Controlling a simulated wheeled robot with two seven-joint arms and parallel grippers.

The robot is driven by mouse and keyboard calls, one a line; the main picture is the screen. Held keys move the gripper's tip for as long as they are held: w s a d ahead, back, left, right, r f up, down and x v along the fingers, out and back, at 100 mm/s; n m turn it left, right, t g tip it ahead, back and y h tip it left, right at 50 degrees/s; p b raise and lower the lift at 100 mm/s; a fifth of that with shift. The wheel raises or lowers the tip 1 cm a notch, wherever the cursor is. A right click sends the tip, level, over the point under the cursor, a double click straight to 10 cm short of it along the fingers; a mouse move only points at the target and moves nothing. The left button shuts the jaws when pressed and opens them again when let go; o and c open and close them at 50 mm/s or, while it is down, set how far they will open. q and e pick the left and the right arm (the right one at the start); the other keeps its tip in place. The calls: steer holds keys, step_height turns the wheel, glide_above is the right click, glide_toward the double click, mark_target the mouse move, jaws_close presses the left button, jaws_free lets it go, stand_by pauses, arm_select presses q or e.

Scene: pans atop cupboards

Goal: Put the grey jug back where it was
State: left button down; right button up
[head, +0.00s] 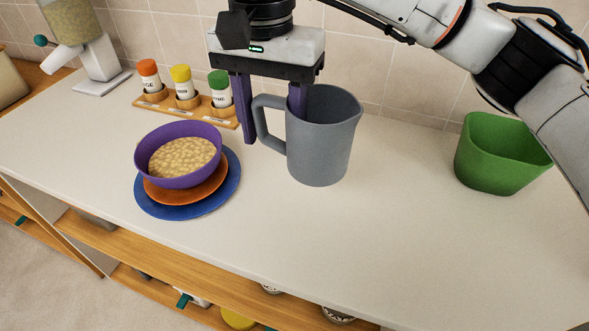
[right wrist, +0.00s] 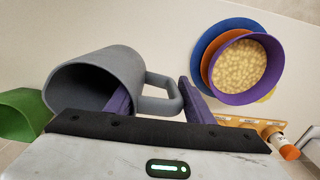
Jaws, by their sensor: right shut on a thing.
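The grey jug (head: 326,150) is upright at the middle of the white counter, its handle to the left. I cannot tell whether its base touches the counter. My right gripper (head: 273,122) comes down from above and is shut on the jug at its handle side. One purple finger is inside the mouth, the other is outside the handle. In the right wrist view the jug (right wrist: 129,72) shows its open mouth, with the handle between the fingers. The tip of the inner finger is hidden by the jug. My left gripper is not in view.
Left of the jug, a purple bowl (head: 150,160) of beige food sits on an orange plate (head: 190,196) and a blue plate (head: 200,209). Behind is a wooden rack (head: 160,103) with several spice jars. A green container (head: 495,160) stands right. The front counter is clear.

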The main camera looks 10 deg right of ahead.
steer(key=f, duration=0.4)
steer(key=shift+s+f, duration=0.3)
steer(key=shift+s, duration=0.05)
steer(key=shift+w+f, duration=0.1)
steer(key=shift+f, duration=2.15)
steer(key=shift+f, duration=0.2)
steer(key=o, duration=1.6)
step_height(320, 180, up, 12)
steer(key=shift+r, duration=0.2)
